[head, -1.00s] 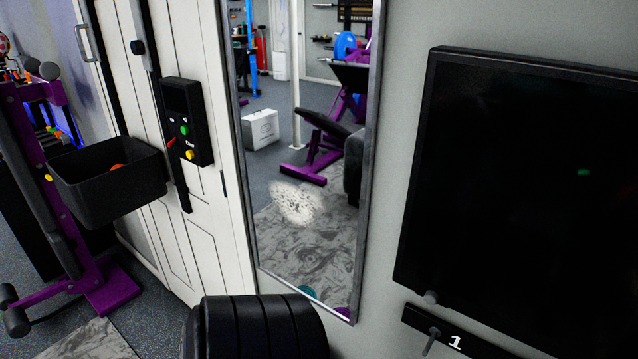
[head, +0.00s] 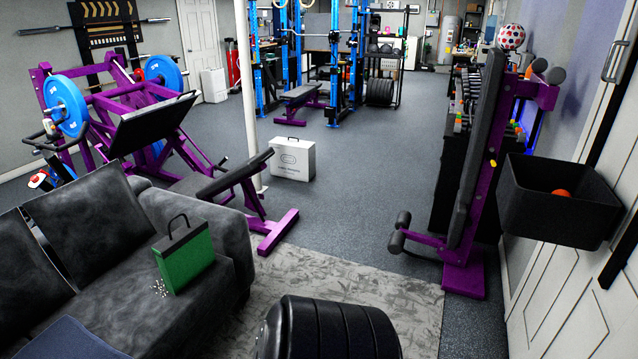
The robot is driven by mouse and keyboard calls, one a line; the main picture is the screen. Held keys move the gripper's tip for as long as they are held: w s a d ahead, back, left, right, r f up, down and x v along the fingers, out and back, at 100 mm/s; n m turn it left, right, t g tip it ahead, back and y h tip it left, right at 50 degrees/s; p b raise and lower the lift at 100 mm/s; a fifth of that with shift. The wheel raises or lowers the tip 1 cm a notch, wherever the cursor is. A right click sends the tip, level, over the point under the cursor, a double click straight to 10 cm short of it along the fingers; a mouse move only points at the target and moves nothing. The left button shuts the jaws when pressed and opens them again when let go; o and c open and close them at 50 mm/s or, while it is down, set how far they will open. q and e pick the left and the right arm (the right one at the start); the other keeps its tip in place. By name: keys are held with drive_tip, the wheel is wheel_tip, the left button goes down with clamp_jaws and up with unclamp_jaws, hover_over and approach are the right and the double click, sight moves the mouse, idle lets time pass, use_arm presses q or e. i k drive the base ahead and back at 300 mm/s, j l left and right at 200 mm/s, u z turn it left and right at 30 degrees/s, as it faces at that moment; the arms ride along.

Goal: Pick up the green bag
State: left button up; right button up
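The green bag (head: 186,262) stands upright on the seat of the dark grey couch (head: 120,322), near its right armrest. It has a black top edge and a dark handle standing up. A small scatter of pale bits (head: 160,288) lies on the seat beside the bag's lower left. Neither of my grippers shows in the head view, so I cannot tell their state.
A patterned grey rug (head: 400,298) lies right of the couch. A purple leg machine (head: 150,130) stands behind the couch. A white box (head: 292,158) sits on the open grey floor. A purple frame (head: 470,225) and black bin (head: 560,205) are at right.

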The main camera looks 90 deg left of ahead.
sight(181, 257)
drive_tip(key=u, duration=3.7)
drive_tip(key=i+l, duration=0.1)
drive_tip(key=i+u, duration=0.05)
drive_tip(key=i, duration=0.05)
